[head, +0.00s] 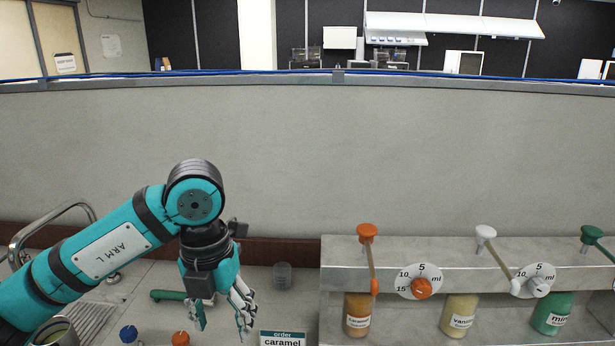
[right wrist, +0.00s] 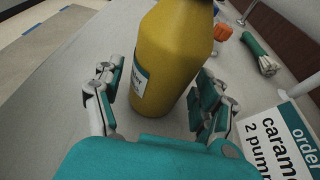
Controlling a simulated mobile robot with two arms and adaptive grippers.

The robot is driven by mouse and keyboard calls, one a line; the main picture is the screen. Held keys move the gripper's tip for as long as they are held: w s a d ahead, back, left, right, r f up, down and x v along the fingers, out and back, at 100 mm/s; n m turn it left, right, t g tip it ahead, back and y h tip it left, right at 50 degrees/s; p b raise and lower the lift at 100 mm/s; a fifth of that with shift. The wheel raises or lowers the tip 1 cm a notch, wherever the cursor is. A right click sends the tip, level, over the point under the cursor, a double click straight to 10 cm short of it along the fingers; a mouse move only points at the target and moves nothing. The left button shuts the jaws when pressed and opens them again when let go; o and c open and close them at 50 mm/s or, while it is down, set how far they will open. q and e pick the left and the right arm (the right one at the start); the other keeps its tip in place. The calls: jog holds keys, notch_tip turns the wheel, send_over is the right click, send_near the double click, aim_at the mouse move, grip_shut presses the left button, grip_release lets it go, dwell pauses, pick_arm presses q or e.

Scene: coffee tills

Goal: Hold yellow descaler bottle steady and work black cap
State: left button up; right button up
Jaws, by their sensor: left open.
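The yellow descaler bottle (right wrist: 172,58) stands on the counter in the right wrist view, with a white and teal label on its left side. Its top is cut off by the frame edge, where only a bit of dark shows, so the black cap cannot be made out. My right gripper (right wrist: 160,88) has its fingers spread on either side of the bottle; the right finger overlaps the bottle's edge in the picture, and a gap shows at the left. Contact cannot be told. My left gripper (head: 223,326) is open and empty, pointing down over the counter in the head view. The bottle is not visible there.
An order sign (head: 283,338) reads caramel. A syrup rack (head: 440,250) fills the right. A grey partition (head: 300,150) rises behind.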

jog(key=shift+o, duration=0.2)
jog(key=shift+d, duration=0.1)
jog(key=v, duration=1.1)
jog(key=shift+d+r, duration=0.2)
jog(key=shift+d, duration=0.15)
